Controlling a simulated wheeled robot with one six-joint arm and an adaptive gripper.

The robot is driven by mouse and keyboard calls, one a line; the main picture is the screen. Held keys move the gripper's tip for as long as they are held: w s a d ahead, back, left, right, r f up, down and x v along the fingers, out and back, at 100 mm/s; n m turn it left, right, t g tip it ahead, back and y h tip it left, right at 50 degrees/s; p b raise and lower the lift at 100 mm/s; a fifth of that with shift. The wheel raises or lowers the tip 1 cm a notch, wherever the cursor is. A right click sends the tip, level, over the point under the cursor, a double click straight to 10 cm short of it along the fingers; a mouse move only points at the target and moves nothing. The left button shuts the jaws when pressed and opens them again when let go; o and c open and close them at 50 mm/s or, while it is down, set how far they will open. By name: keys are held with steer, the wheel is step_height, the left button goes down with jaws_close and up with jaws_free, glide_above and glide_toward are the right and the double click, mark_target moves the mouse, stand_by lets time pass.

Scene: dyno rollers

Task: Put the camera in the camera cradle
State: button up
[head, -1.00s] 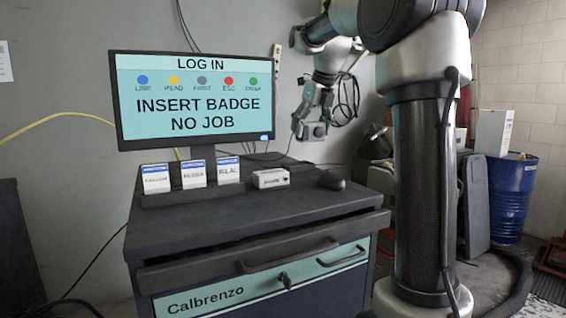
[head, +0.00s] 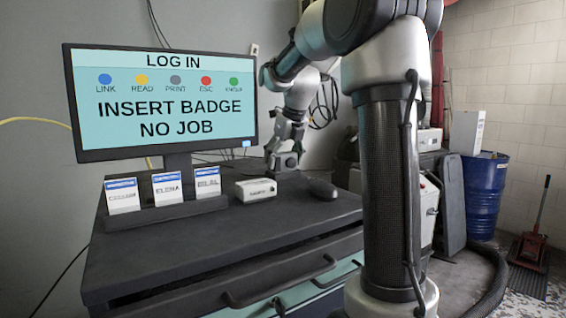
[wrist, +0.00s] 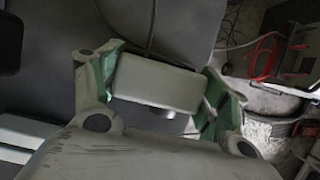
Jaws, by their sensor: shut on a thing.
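My gripper (head: 285,158) is low at the back right of the dark cart top, right of the monitor. It is shut on the camera, a small grey box (wrist: 157,84). In the wrist view the camera lies between the two green-padded fingers, with a small round part at its lower edge. In the head view the camera (head: 286,163) is small and partly hidden by the fingers. I cannot tell whether it touches anything below. I cannot make out the camera cradle for certain in either view.
The cart top (head: 200,245) is clear in front. A white box (head: 256,190), a dark mouse-like object (head: 321,188) and a rack of badge cards (head: 167,188) stand near the monitor (head: 160,100). A blue barrel (head: 484,195) stands at the right.

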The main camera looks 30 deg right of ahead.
steer(key=shift+f, duration=0.5)
steer(key=o, duration=1.1)
steer(key=shift+f, duration=0.15)
steer(key=v, duration=1.2)
